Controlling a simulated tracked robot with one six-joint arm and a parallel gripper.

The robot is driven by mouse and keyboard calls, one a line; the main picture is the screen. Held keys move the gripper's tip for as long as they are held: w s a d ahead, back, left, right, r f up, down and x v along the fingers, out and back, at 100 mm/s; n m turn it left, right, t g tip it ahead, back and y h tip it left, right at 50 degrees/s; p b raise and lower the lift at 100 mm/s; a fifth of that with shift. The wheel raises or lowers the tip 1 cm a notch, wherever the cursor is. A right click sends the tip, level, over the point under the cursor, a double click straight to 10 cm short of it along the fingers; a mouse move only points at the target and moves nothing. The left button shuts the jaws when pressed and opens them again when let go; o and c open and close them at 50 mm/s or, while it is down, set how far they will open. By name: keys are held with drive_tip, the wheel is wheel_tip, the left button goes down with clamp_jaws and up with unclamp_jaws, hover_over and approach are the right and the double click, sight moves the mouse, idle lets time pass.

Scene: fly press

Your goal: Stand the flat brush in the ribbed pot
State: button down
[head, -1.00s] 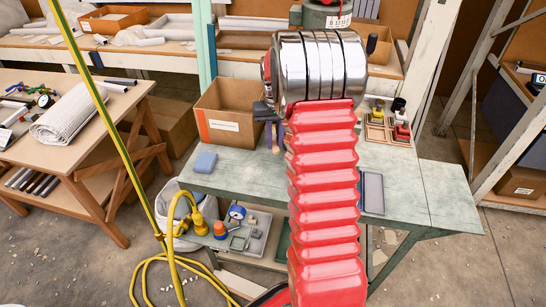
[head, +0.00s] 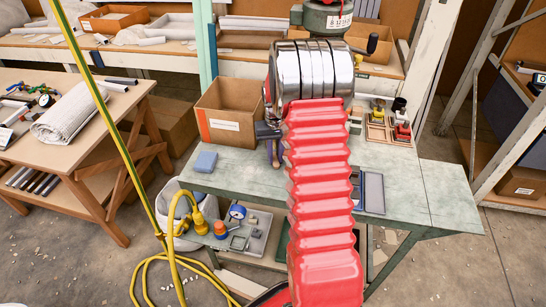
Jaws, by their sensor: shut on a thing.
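My gripper (head: 269,143) shows only in part, as dark pieces at the left edge of my red arm cover, above the green bench (head: 240,172). It is shut, and a narrow brown piece, which I take for part of the flat brush (head: 275,153), hangs down at its tips. The rest of the brush is hidden. I cannot make out the ribbed pot; my arm covers the middle of the bench.
A cardboard box (head: 228,108) stands left of my gripper and a blue block (head: 206,161) lies near the bench's left edge. A tray of small items (head: 376,132) and a grey flat tray (head: 374,192) lie to the right. A yellow hose (head: 174,248) is on the left.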

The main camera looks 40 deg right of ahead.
sight(275, 160)
drive_tip(key=shift+f, duration=0.1)
drive_tip(key=c, duration=1.6)
unclamp_jaws()
drive_tip(key=shift+c, duration=0.2)
wheel_tip(275, 160, up, 12)
